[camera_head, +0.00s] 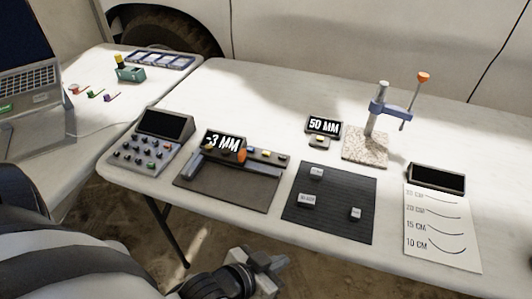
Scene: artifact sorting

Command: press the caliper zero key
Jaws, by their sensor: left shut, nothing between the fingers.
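The caliper (205,163) lies on a dark mat (228,190) on the white table. Its display (224,143) reads "-3 MM". An orange knob (241,156) sits beside the display. Small coloured keys lie along the bar to the right, including a yellow one (252,149); which one is the zero key I cannot tell. My left gripper (276,264) is shut and empty, low in front of the table's near edge and apart from the caliper. My right gripper is not in view.
A keypad console (147,143) stands left of the caliper. A black ribbed mat (328,220) with small labelled blocks lies to the right. Behind are a "50 MM" display (324,125) and a stand (373,118). A length chart (440,235) lies far right.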

